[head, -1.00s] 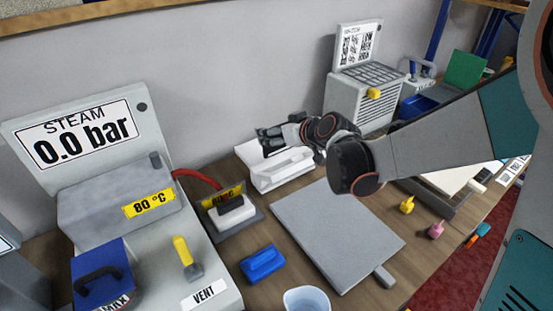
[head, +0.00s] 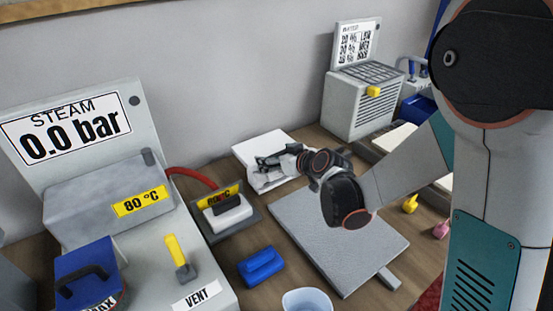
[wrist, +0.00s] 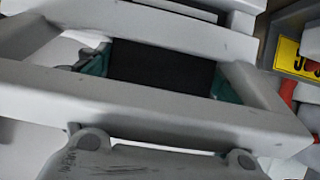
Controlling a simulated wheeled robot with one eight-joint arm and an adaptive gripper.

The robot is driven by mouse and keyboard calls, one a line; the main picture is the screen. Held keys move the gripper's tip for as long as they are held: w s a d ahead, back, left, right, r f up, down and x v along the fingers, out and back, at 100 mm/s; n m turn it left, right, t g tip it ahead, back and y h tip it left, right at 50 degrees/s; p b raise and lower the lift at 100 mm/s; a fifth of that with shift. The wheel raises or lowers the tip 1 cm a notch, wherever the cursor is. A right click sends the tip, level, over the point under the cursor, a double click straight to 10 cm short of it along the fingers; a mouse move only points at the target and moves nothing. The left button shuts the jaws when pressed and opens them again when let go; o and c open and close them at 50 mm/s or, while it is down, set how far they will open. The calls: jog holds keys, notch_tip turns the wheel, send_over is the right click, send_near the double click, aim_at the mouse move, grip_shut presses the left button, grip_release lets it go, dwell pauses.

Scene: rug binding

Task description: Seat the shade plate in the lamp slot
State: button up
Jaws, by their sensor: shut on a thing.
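A white fixture (head: 265,146), which looks like the lamp, stands against the wall in the head view, with a broad pale panel facing up. My gripper (head: 263,163) is low at its front edge and overlaps it in the picture. In the wrist view, teal pads (wrist: 224,88) sit at either side of a dark plate (wrist: 160,68), which looks like the shade plate; my gripper is shut on it. Pale bars of the white fixture appear around the plate. The slot, the plate's lower edge and any contact with the slot are hidden or too small to tell.
A grey board (head: 345,240) lies in front of my arm. A small iron on a dark pad (head: 228,215), a blue block (head: 261,266) and the steam unit (head: 120,195) stand to the left. A grey cabinet (head: 355,108) stands to the right.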

jog(key=shift+f, duration=0.2)
jog(key=o, duration=1)
